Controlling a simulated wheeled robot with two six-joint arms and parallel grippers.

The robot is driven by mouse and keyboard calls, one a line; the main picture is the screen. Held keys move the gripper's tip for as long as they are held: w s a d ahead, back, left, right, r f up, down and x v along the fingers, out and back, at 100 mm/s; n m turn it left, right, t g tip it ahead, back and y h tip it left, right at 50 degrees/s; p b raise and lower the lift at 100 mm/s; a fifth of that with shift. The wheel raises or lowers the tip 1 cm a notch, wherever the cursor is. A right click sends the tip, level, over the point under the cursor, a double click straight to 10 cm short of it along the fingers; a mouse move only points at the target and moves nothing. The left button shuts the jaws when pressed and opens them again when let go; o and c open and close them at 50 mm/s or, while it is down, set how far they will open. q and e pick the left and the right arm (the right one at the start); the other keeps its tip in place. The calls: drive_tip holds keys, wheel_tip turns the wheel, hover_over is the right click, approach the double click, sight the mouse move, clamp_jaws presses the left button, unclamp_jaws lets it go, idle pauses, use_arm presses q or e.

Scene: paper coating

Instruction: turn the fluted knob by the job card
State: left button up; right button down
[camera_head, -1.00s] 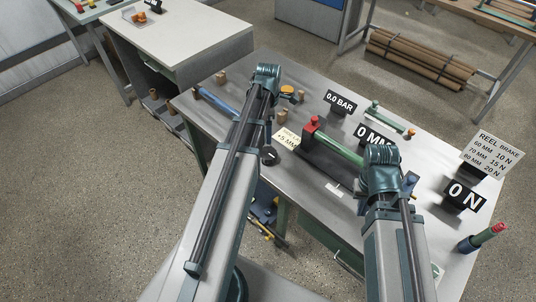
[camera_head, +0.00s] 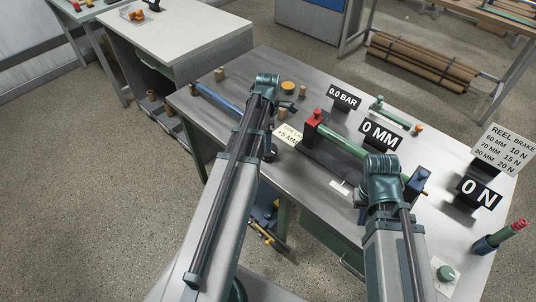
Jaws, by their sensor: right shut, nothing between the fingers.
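A pale job card reading "+5 MM" (camera_head: 288,135) stands on the steel bench, just right of my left forearm. The dark knob beside it is now largely or wholly hidden behind that forearm. A green round knob (camera_head: 446,273) sits on a white plate at the near right corner of the bench; fluting is too small to make out. My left gripper (camera_head: 286,108) is above the bench, behind the card; its fingers are too small to read. My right gripper (camera_head: 359,195) is shut and empty, mostly hidden by its wrist, near the front of the roller unit.
The roller unit with a green roller (camera_head: 342,140) lies mid-bench. Signs read "0 MM" (camera_head: 380,135), "0.0 BAR" (camera_head: 345,97) and "0 N" (camera_head: 477,193). A reel brake card (camera_head: 500,148) stands at right. A blue roller (camera_head: 217,98) lies at left.

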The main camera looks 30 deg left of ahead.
use_arm(q)
wheel_tip(320, 180, down, 6)
drive_tip(key=b, duration=0.5)
use_arm(e)
wheel_tip(320, 180, down, 6)
use_arm(q)
drive_tip(key=c, duration=1.1)
drive_tip(key=m, duration=0.5)
drive_tip(key=shift+m, duration=0.4)
drive_tip(key=m, duration=0.5)
drive_tip(key=shift+m, duration=0.4)
